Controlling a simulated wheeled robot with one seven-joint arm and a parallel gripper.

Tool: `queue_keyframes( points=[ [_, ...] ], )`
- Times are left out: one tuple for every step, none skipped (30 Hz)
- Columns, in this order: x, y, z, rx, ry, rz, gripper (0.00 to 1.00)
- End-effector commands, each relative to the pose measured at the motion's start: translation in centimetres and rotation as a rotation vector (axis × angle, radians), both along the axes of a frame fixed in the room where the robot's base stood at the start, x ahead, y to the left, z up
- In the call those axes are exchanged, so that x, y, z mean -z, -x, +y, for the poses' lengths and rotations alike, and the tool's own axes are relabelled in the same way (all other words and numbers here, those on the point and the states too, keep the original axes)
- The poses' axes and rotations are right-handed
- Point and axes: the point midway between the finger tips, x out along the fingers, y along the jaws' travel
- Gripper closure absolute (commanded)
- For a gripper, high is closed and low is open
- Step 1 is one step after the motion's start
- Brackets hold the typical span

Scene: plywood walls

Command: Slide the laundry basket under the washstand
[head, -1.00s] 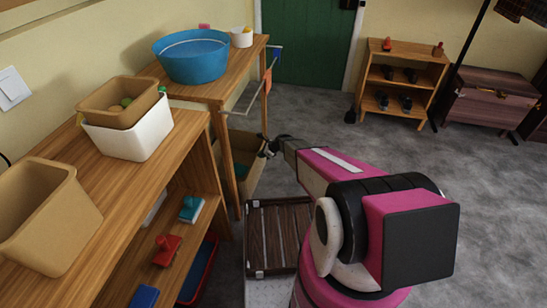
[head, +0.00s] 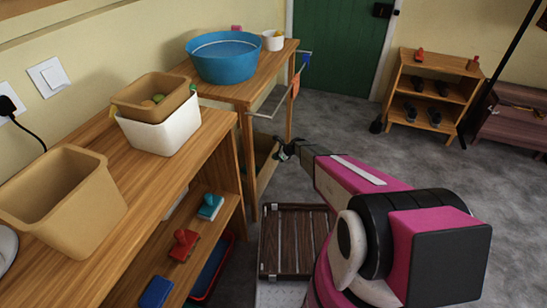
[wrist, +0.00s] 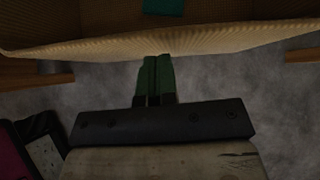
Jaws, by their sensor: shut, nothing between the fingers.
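The washstand (head: 246,91) is a wooden table with a blue basin on top, beyond the near bench in the head view. The tan laundry basket (head: 267,172) is low down between its legs, partly hidden by the near leg and my gripper. My gripper (head: 283,150) is shut and empty at the basket's outer side. In the wrist view, the closed fingertips (wrist: 156,66) are at the woven wall of the basket (wrist: 215,48), touching or nearly so. A teal item (wrist: 163,6) shows inside the basket.
A dark slatted crate or mat (head: 292,240) lies on the floor near my arm. The near bench (head: 190,170) holds bins and brushes. A rail (head: 268,103) with hanging cloths juts from the washstand.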

Motion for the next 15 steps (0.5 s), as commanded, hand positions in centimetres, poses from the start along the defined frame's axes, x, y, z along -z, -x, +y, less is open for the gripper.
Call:
queue_keyframes(
  points=[
    [-0.1,0.4,-0.9,0.001,0.000,0.000,1.00],
    [-0.1,0.6,-1.5,0.002,0.000,0.001,1.00],
    [-0.1,0.9,-2.3,0.002,0.000,0.001,1.00],
    [-0.8,1.1,-2.6,0.001,0.000,0.000,1.00],
    [-1.4,1.2,-3.0,0.001,0.000,-0.001,1.00],
    [-2.0,1.4,-3.6,0.001,0.000,-0.001,1.00],
    [-2.5,1.5,-4.1,0.001,0.000,0.000,1.00],
    [-2.9,1.6,-4.5,0.001,-0.001,0.000,1.00],
    [-3.5,1.8,-5.1,0.001,-0.001,0.000,1.00],
    [-3.9,1.9,-5.4,0.002,-0.001,-0.001,1.00],
    [-4.3,2.0,-5.8,0.002,-0.001,-0.001,1.00],
    [-4.8,2.1,-6.3,0.002,-0.001,-0.001,1.00],
    [-5.2,2.2,-6.7,0.001,-0.001,0.000,1.00],
    [-5.5,2.3,-7.0,0.001,0.000,-0.001,1.00],
    [-5.9,2.4,-7.4,0.001,0.000,-0.001,1.00]
  ],
)
